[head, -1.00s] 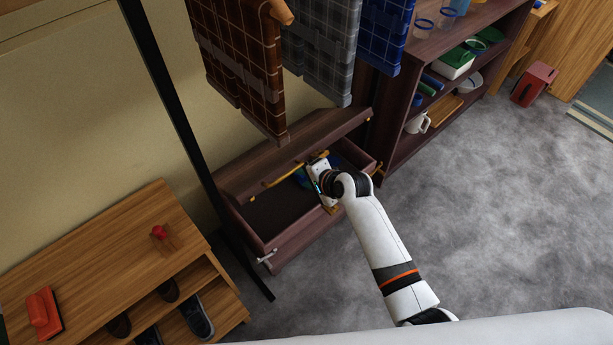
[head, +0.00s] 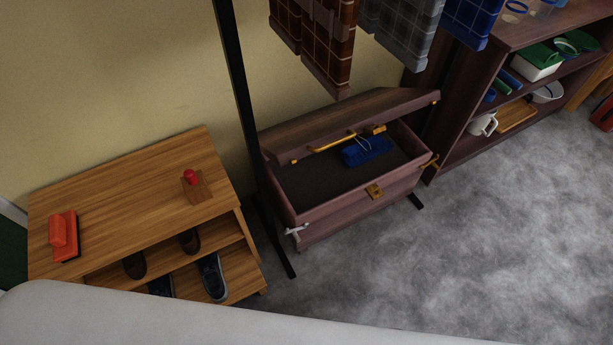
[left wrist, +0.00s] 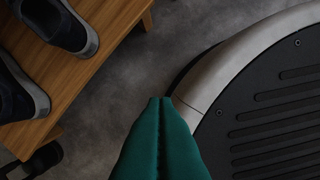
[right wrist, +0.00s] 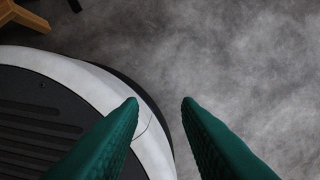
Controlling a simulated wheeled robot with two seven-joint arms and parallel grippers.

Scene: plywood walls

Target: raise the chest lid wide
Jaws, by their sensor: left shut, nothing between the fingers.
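The dark wooden chest (head: 352,209) stands against the wall in the head view. Its lid (head: 350,122) is raised partway and tilts back, with a brass handle (head: 332,144) along its front edge. A blue item (head: 367,151) lies inside the chest, and a brass latch plate (head: 375,192) sits on its front. Neither gripper shows in the head view. My left gripper (left wrist: 160,100) has its green fingers together and empty, over the floor beside my base. My right gripper (right wrist: 160,101) has its green fingers apart with nothing between them, over the floor. Neither gripper touches the chest.
A wooden shoe bench (head: 130,205) with several shoes stands left of the chest. A black rack post (head: 243,110) rises between them, with plaid cloths (head: 328,45) hanging above the chest. A shelf unit (head: 450,150) stands at right. Grey floor (head: 420,270) in front is clear.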

